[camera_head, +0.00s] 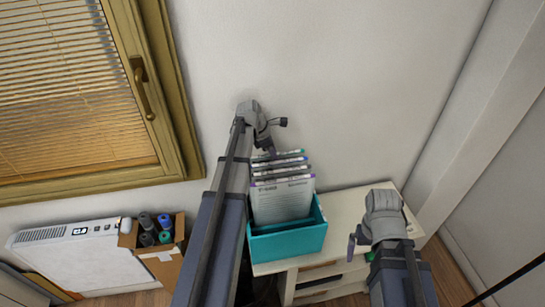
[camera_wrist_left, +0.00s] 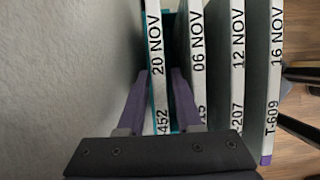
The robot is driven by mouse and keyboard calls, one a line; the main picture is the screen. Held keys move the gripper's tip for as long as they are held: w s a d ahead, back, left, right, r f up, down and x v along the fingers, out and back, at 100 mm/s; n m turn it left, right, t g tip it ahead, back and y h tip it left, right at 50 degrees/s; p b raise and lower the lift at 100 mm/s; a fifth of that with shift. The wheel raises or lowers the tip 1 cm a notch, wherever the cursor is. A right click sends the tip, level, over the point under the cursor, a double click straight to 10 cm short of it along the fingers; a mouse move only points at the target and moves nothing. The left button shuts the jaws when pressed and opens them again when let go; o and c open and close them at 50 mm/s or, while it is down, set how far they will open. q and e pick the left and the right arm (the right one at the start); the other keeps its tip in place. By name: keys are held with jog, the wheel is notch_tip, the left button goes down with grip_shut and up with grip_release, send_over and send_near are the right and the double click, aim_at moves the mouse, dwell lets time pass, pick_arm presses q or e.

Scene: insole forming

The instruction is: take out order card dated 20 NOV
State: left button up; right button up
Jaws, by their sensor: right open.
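The card labelled 20 NOV (camera_wrist_left: 156,60) stands at the left end of the row in the left wrist view, nearest the wall. My left gripper (camera_wrist_left: 159,85) has one purple finger on each side of its edge; whether they press on it cannot be told. In the head view my left gripper (camera_head: 272,150) is at the back of the row of cards, its fingers mostly hidden. The cards stand in a teal box (camera_head: 288,243). My right gripper (camera_head: 361,247) is open and empty, right of the box.
Cards labelled 06 NOV (camera_wrist_left: 197,60), 12 NOV (camera_wrist_left: 237,60) and 16 NOV (camera_wrist_left: 276,60) stand close beside it. The box is on a white cabinet (camera_head: 355,203) against the wall. A cardboard box (camera_head: 162,262) with bottles and a white unit (camera_head: 75,262) stand left.

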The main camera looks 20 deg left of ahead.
pick_arm(q)
jog(key=b+x, duration=0.1)
jog(key=x, duration=0.1)
jog(key=shift+d+f, duration=0.1)
jog(key=shift+f, duration=0.2)
pick_arm(e)
notch_tip(320, 180, down, 2)
jog(key=shift+f, duration=0.25)
pick_arm(q)
grip_shut()
pick_arm(e)
jog(key=shift+r, duration=0.1)
